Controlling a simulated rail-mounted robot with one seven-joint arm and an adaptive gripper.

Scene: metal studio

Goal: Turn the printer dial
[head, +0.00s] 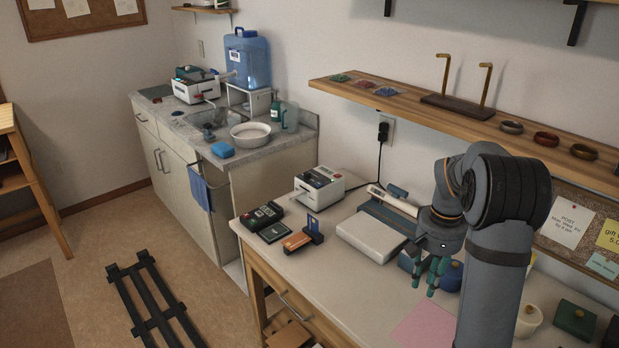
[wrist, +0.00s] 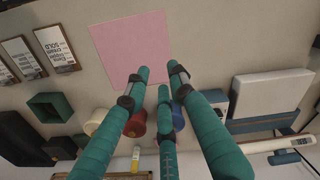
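A small white box-shaped machine with a dark top (head: 320,187), which looks like the printer, stands at the back left of the workbench. I cannot make out a dial on it at this size, and it does not show in the wrist view. My gripper (head: 430,277) hangs fingers-down over the right part of the bench, well to the right of the machine. Its teal fingers (wrist: 160,80) are spread apart with nothing between them in the wrist view.
A white flat-topped device (head: 371,236) lies between the machine and my gripper. A card reader (head: 262,217) and an orange item (head: 297,241) sit at the bench's left. A pink sheet (wrist: 130,45) lies below my gripper. A wooden shelf (head: 440,108) overhangs behind.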

